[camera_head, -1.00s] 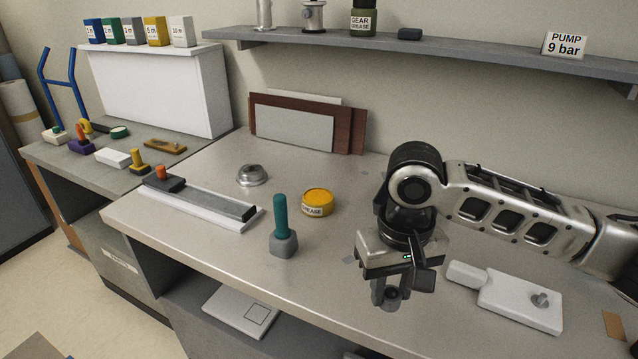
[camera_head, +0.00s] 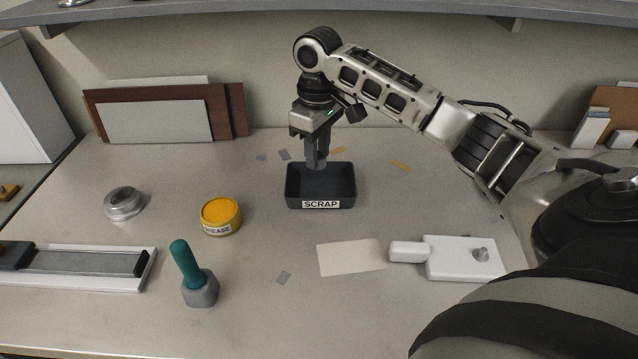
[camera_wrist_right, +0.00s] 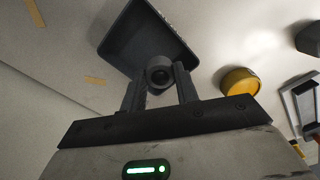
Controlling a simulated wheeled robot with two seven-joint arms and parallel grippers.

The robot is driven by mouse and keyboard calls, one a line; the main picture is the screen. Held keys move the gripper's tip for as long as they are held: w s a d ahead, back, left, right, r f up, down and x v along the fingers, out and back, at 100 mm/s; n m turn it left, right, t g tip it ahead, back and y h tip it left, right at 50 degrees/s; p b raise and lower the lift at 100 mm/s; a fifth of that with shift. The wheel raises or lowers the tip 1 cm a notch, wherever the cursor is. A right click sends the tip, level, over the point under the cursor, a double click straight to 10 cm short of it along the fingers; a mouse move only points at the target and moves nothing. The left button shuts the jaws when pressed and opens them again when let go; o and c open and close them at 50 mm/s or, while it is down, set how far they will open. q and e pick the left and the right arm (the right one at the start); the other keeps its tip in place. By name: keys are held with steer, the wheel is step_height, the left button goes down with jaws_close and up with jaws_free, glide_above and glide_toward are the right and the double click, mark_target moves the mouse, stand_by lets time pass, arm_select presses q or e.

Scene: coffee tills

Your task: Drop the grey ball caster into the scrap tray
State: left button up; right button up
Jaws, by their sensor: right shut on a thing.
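The scrap tray (camera_head: 347,203), a dark open box with a SCRAP label, stands on the bench in the head view; it also shows in the right wrist view (camera_wrist_right: 119,40). My right gripper (camera_head: 317,163) points down over the back left part of the tray. In the wrist view, my right gripper (camera_wrist_right: 160,82) is shut on the grey ball caster (camera_wrist_right: 160,72), a dark grey piece with a round ball, with the tray beyond it. In the head view the caster is hard to make out between the fingers. My left gripper is not in view.
A white card (camera_head: 350,258) and a white device (camera_head: 462,258) lie in front. Boards (camera_head: 150,118) lean on the wall.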

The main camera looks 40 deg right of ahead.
steer(key=shift+n, duration=0.3)
steer(key=shift+d+f, duration=0.5)
steer(key=shift+f, duration=0.5)
steer(key=shift+d+f, duration=0.55)
steer(key=shift+f, duration=0.4)
steer(key=shift+d+f, duration=0.5)
steer(key=shift+f, duration=0.5)
steer(key=o, duration=1.2)
step_height(320, 180, up, 16)
steer(key=shift+f, duration=0.1)
